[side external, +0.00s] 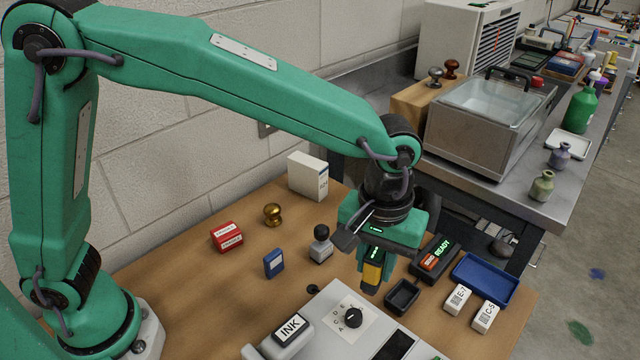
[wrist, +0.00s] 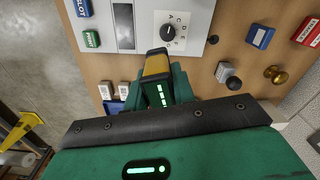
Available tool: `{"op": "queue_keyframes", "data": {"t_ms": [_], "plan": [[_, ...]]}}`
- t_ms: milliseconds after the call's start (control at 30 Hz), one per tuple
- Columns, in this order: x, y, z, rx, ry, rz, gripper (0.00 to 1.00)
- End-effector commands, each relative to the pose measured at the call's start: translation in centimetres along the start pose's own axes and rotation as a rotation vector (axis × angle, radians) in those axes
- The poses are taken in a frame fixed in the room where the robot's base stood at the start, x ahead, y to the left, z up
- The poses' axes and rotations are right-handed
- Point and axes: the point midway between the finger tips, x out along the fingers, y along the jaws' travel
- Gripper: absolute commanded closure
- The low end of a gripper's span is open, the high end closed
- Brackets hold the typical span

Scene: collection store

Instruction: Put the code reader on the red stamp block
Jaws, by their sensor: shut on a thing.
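My gripper (side external: 374,258) is shut on the code reader (side external: 372,276), a yellow and black device with its yellow end pointing down. It hangs above the right part of the wooden table, left of the black box with the READY display. In the wrist view the code reader (wrist: 156,64) sits between my green fingers (wrist: 160,88). The red stamp block (side external: 227,236), with white labels, lies at the table's left back, well away from my gripper. The red stamp block also shows at the right edge of the wrist view (wrist: 308,30).
A blue block (side external: 274,263), a grey stamp (side external: 320,244) and a brass knob stamp (side external: 272,214) stand between my gripper and the red block. A white box (side external: 308,176) stands behind. A dial panel (side external: 335,310), a black tray (side external: 402,297) and a blue tray (side external: 484,279) are nearby.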

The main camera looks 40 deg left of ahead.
Motion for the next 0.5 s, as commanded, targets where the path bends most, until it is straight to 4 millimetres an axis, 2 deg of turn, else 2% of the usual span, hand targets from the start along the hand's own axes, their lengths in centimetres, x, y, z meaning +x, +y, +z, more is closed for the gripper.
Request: {"op": "queue_keyframes", "data": {"t_ms": [33,200,500], "plan": [[-0.5,-1.6,-0.6,-0.065,0.001,0.002,1.00],[-1.5,-6.6,-1.9,-0.295,0.002,0.002,1.00],[-2.5,-15.3,-2.2,-0.706,0.002,0.003,1.00]]}}
